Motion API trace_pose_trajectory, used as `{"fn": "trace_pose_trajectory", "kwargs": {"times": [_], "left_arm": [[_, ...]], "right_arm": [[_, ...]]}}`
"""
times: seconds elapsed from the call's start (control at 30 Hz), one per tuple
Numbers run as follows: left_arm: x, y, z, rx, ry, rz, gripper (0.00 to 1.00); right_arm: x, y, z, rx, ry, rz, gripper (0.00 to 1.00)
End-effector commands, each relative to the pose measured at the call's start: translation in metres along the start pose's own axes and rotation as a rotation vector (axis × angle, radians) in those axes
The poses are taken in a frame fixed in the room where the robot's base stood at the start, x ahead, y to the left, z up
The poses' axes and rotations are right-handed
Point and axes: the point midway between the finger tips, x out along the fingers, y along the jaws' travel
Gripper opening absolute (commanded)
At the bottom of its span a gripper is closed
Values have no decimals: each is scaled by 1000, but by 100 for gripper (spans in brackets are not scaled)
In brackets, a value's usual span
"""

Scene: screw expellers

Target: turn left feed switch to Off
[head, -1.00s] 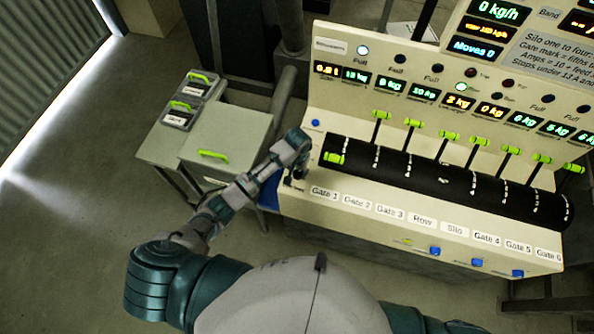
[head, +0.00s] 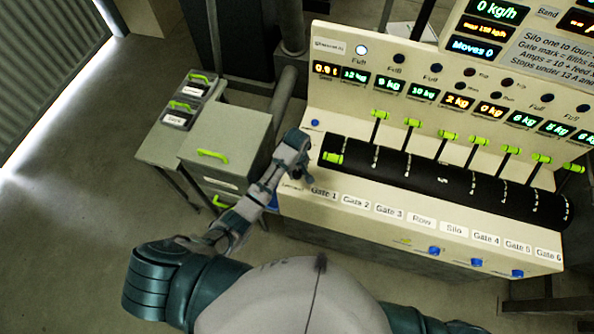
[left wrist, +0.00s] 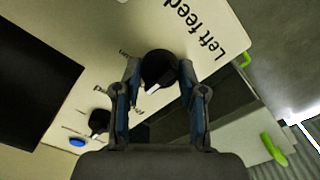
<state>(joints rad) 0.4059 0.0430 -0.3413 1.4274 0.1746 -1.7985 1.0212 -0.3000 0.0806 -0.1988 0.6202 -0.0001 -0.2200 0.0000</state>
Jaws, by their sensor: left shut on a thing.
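The left feed switch (left wrist: 158,68) is a round black knob with a white pointer line, beside the printed words "Left feed" (left wrist: 205,35) in the left wrist view. My left gripper (left wrist: 160,74) has one finger on each side of this knob and is shut on it. In the wrist view the pointer aims down and slightly left. In the head view my left gripper (head: 297,172) is at the left end of the panel, left of the Gate 1 label, and hides the knob. The Off mark cannot be read. My right gripper is out of view.
Another black knob (left wrist: 99,122) and a blue button (left wrist: 76,142) are nearby on the panel. The gate levers with green handles (head: 412,122) stand along the dark roll. A drawer cabinet (head: 226,137) stands left of the panel. The floor at far left is clear.

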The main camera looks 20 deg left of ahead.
Motion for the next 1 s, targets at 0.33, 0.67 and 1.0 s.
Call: {"fn": "trace_pose_trajectory", "kwargs": {"times": [0.33, 0.67, 1.0], "left_arm": [[1, 1, 1, -82, -3, 1, 6], [0, 1, 1, -86, -1, 2, 6], [0, 0, 1, -85, 0, 2, 66]], "right_arm": [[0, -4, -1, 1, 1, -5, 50], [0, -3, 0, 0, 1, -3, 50], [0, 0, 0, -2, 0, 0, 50]]}}
